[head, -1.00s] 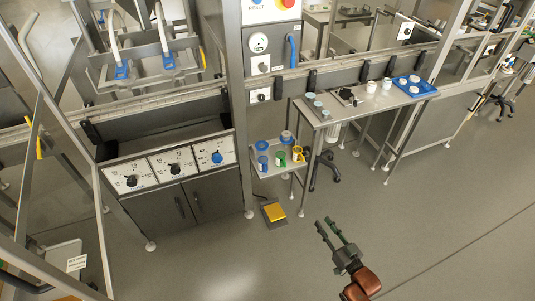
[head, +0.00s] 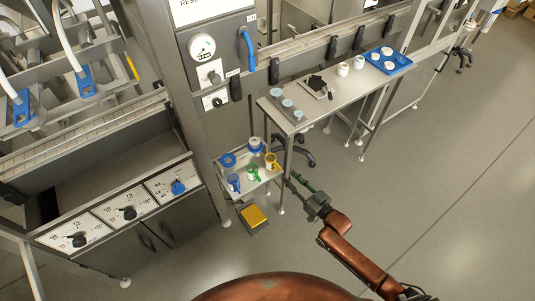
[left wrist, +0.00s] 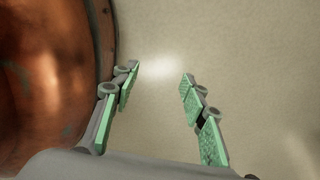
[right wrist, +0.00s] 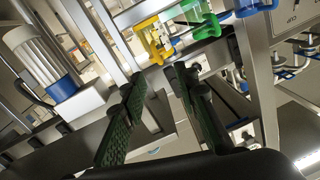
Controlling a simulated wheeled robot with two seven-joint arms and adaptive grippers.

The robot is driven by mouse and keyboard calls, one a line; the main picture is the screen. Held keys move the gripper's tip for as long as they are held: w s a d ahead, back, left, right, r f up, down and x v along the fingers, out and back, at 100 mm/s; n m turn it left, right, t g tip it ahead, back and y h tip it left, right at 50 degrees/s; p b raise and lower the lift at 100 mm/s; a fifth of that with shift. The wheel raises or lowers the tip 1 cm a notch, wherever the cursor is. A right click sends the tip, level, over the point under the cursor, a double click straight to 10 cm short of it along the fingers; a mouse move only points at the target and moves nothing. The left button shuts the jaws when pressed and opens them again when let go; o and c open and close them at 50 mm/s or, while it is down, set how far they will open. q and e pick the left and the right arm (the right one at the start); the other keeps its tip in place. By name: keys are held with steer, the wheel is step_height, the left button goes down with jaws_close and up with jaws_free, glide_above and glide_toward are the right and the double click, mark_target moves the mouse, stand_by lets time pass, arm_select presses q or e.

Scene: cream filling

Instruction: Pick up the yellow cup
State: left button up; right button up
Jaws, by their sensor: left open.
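The yellow cup (head: 271,162) stands at the right end of a row of cups on a small low table (head: 262,182), in the head view. It also shows at the top of the right wrist view (right wrist: 150,42). My right gripper (head: 294,180) is just right of and in front of the cup, apart from it. In the right wrist view, its dark green fingers (right wrist: 156,78) are spread and empty, with the cup beyond the tips. My left gripper (left wrist: 160,74) is open and empty over bare floor in the left wrist view; it is not in the head view.
A green cup (head: 253,173) and a blue cup (head: 233,183) stand left of the yellow one. Blue-and-white round items (head: 254,144) sit behind. A higher steel table (head: 318,108) with a blue tray (head: 404,65) is to the right. A yellow pedal (head: 253,216) lies on the floor.

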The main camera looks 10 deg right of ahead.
mark_target(273, 165)
steer(key=b+x, duration=0.1)
steer(key=x, duration=0.6)
steer(key=shift+w+a+b, duration=0.2)
steer(key=shift+w+b, duration=0.1)
steer(key=shift+b, duration=0.1)
steer(key=shift+w+a, duration=0.1)
steer(key=shift+w, duration=0.1)
arm_select(q)
steer(key=shift+s+f+g, duration=0.15)
steer(key=shift+s+f, duration=0.3)
steer(key=shift+s, duration=0.4)
steer(key=shift+s+f+g, duration=0.15)
steer(key=shift+s+f, duration=0.25)
steer(key=shift+s, duration=0.4)
arm_select(e)
jaws_close()
